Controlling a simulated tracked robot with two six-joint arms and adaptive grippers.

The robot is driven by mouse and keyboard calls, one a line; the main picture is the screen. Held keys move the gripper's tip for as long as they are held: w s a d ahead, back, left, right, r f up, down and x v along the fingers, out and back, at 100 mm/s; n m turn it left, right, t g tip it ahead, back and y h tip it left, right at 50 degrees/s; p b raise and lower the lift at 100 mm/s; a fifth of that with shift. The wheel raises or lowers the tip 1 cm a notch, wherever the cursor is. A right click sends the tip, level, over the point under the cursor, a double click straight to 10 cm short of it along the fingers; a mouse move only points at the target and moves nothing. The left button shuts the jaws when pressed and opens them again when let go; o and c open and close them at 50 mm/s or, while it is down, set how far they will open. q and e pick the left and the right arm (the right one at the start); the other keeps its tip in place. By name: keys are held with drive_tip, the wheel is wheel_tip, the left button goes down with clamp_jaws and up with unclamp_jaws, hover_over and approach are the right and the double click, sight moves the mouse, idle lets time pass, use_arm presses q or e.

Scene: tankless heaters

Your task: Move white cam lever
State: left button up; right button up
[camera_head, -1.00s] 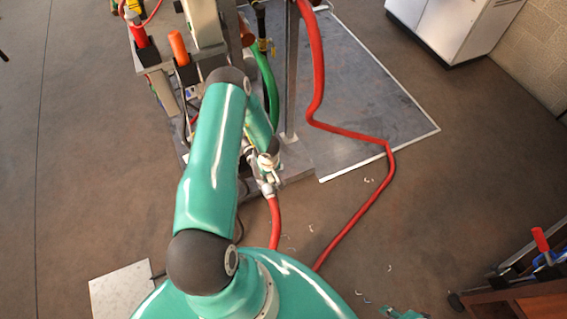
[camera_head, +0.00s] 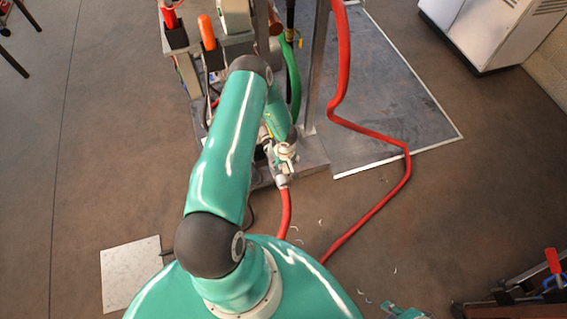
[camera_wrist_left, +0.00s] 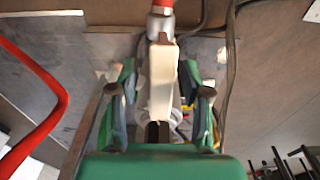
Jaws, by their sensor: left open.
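The white cam lever (camera_wrist_left: 162,80) is seen in the left wrist view as a pale bar at the middle, pointing up toward a metal hose coupling. My left gripper (camera_wrist_left: 159,72) is open, with one finger on each side of the lever and visible gaps between. Whether a finger touches the lever cannot be told. In the head view the white lever and fitting (camera_head: 285,152) show at the foot of the stand, just beyond my left forearm. The fingers are mostly hidden there. My right gripper is not seen.
A red hose (camera_head: 285,215) leaves the fitting, and another red hose (camera_head: 375,135) loops to its right. A green hose (camera_head: 295,85) stands behind. A metal workbench with an orange-handled tool (camera_head: 207,33) is at upper left. Open floor (camera_head: 480,190) lies to the right.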

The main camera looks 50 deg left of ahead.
sight(285, 166)
use_arm(q)
wheel_tip(285, 166, up, 12)
drive_tip(key=shift+d, duration=0.4)
idle(0.5)
